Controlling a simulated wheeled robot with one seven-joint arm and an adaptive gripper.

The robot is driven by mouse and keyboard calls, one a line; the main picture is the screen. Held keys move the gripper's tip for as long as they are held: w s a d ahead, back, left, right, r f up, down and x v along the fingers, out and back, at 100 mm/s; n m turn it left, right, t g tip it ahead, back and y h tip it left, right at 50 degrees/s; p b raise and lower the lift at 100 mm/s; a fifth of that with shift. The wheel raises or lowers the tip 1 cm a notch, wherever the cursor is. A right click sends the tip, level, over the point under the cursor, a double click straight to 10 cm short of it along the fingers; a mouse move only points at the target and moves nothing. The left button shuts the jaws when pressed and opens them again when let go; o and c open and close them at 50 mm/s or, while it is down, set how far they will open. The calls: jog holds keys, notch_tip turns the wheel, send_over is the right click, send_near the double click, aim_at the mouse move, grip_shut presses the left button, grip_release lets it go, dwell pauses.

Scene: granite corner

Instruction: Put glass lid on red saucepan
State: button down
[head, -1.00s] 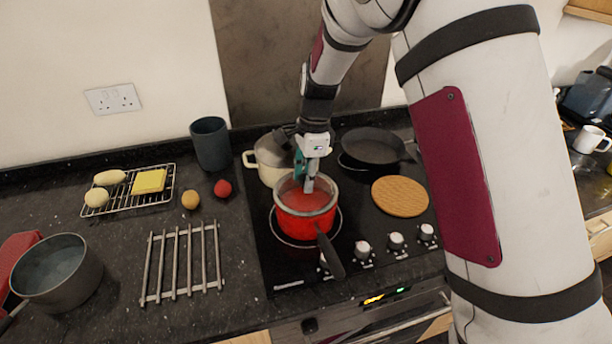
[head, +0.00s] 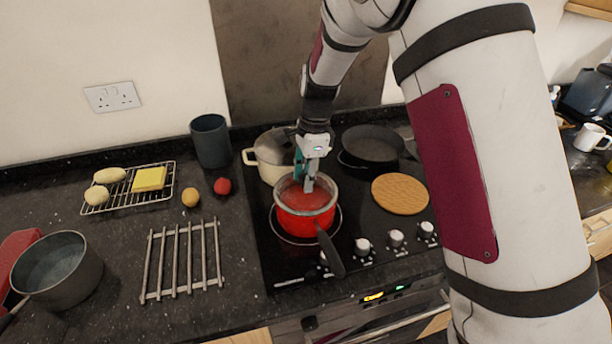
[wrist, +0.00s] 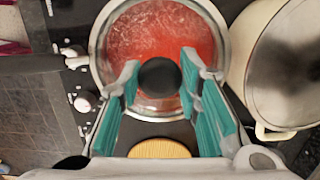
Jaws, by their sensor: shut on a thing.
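The red saucepan (head: 303,224) stands on the black hob, its dark handle pointing toward the front. The glass lid (head: 283,192) with its pale metal rim lies over the saucepan's mouth and looks level. Whether it fully touches the rim all round I cannot tell. In the wrist view the lid (wrist: 101,45) is see-through, with red showing beneath and a round black knob (wrist: 160,77) at its centre. My gripper (head: 308,187) points down over the lid. In the wrist view my gripper (wrist: 160,73) has its teal-padded fingers on either side of the knob, shut on it.
A cream pot (head: 272,166) stands close behind the saucepan. A black pan (head: 370,150) is at back right, and a round cork trivet (head: 400,194) lies to the right. A steel rack (head: 182,262) and a grey pot (head: 58,275) are on the left counter.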

jog(key=shift+f, duration=0.15)
jog(key=c, duration=1.1)
grip_release()
jog(key=shift+o, duration=0.6)
jog(key=o, duration=0.4)
jog(key=shift+r+p, duration=0.75)
jog(key=shift+r, duration=2.75)
